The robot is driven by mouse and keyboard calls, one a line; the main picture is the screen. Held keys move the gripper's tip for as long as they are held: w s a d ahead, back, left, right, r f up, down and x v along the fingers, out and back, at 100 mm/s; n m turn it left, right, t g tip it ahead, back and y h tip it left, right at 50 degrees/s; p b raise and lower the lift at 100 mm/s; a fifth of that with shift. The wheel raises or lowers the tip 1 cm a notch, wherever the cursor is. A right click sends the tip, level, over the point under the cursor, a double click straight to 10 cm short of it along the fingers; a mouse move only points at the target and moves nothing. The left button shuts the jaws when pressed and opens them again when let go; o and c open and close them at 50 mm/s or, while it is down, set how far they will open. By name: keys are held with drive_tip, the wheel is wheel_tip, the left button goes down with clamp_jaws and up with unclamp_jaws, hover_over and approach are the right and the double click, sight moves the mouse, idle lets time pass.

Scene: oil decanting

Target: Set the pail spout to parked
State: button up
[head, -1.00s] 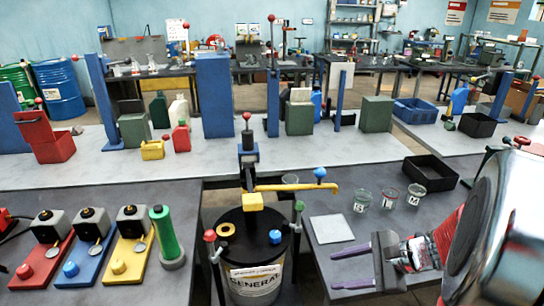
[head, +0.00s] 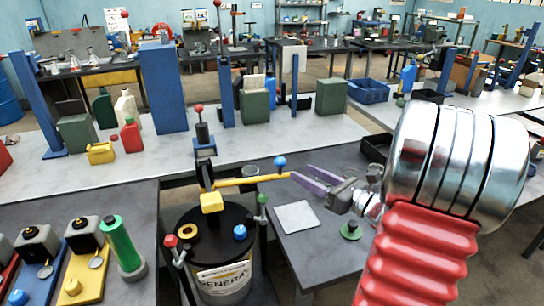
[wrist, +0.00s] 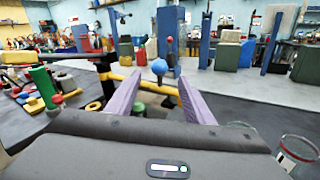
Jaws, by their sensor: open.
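The pail (head: 222,275) is a white drum with a black lid and a "GENERAL" label, in the gap between two dark benches. Its yellow spout (head: 240,182) runs from a yellow block on the lid out to the right, with a blue ball knob (head: 280,161) standing near its outer end. My gripper (head: 301,182) is open, its purple fingers pointing left just right of the knob. In the wrist view the blue knob (wrist: 159,67) shows between and beyond the two fingertips, apart from them. The yellow spout bar (wrist: 150,84) shows behind the fingers.
A pale square plate (head: 297,217) lies on the right bench below the fingers. Clear beakers (wrist: 298,155) stand close to the right of my gripper. A green cylinder (head: 122,243) and several coloured stations fill the left bench.

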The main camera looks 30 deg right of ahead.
drive_tip(key=shift+w+a, duration=0.1)
drive_tip(key=x, duration=1.3)
drive_tip(key=shift+w+a, duration=0.15)
drive_tip(key=shift+w, duration=0.2)
